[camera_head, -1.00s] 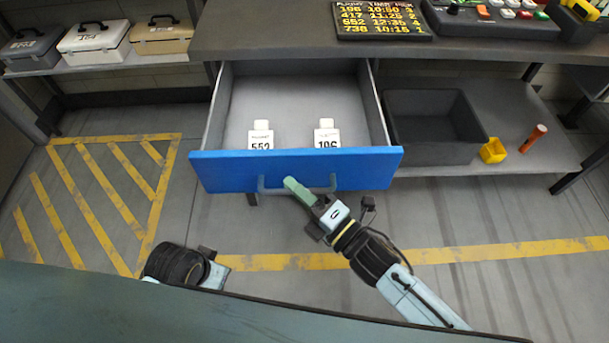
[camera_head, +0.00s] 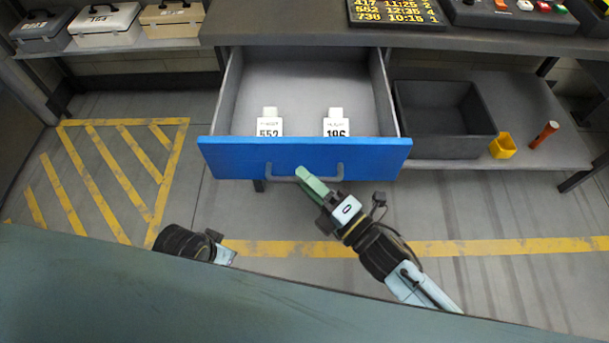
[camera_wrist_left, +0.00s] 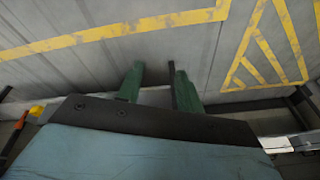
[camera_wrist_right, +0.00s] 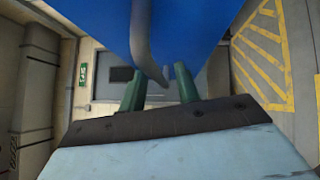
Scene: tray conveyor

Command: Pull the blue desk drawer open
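The blue desk drawer (camera_head: 230,160) stands well out from the desk, with its grey interior in view. Its grey U-shaped handle (camera_head: 340,172) is on the front. My right gripper (camera_head: 302,173) is at the handle, left of its middle. In the right wrist view its green fingers (camera_wrist_right: 158,80) are apart, and the handle (camera_wrist_right: 143,40) shows in line with the gap between them; firm contact is not visible. My left gripper (camera_wrist_left: 160,80) is open and empty over the floor; in the head view its fingers are hardly visible.
Two white bottles, labelled 552 (camera_head: 269,127) and 186 (camera_head: 336,127), stand in the drawer. A dark bin (camera_head: 440,148), a yellow cup (camera_head: 503,146) and an orange cylinder (camera_head: 543,134) are on the right lower shelf. Cases (camera_head: 105,25) sit at left. Floor below the drawer is clear.

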